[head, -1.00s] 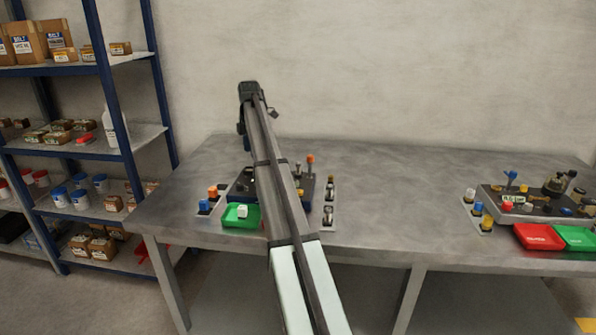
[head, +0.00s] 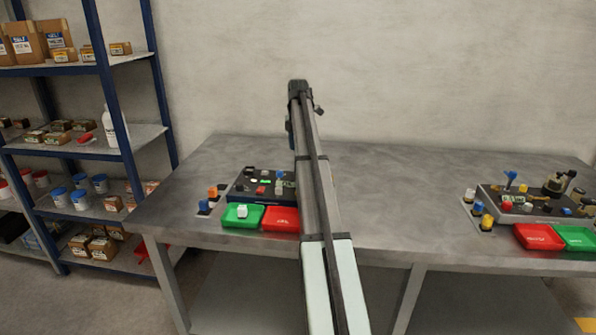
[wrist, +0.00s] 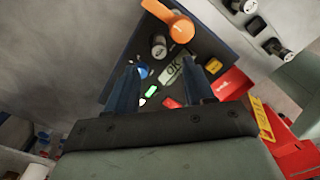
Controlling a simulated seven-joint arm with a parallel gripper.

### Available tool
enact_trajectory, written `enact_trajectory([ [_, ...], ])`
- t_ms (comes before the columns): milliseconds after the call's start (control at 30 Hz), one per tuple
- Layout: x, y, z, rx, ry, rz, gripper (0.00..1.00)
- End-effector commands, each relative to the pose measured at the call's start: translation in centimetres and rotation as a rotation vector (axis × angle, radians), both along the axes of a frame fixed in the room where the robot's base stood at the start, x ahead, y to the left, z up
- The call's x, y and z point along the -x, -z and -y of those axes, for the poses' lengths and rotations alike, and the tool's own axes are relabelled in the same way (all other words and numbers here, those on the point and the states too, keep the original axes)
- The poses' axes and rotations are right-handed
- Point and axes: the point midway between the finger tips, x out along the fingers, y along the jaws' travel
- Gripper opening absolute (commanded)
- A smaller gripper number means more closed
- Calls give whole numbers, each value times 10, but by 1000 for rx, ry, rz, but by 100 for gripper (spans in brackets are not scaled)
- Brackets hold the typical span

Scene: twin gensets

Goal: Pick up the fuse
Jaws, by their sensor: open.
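My gripper (wrist: 160,66) is open in the wrist view, its two dark fingers reaching over the dark panel (wrist: 212,42) of the left unit. Nothing shows held between them. The panel carries an orange handle (wrist: 170,20), a grey cylinder (wrist: 158,46), a plate marked OK (wrist: 171,70) and small green, red, yellow and blue parts. I cannot tell which piece is the fuse. In the head view, my arm crosses the left unit (head: 240,190) and hides its right side; the fingers are not clear there.
A green tray (head: 229,220) with a white piece in it and a red tray (head: 281,225) stand in front of the left unit. A second unit (head: 485,196) with two trays stands at the right. The bench (head: 400,190) between them is mostly clear. Shelves stand left.

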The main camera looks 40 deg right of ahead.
Motion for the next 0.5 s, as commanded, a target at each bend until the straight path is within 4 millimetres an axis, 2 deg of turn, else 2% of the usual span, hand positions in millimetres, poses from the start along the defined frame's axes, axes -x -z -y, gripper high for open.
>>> enact_trajectory([
  [33,1,10,-1,-1,0,-2,53],
  [100,1,18,-1,-1,0,-1,53],
  [367,0,32,0,0,0,0,53],
  [500,0,47,0,-1,0,-2,53],
])
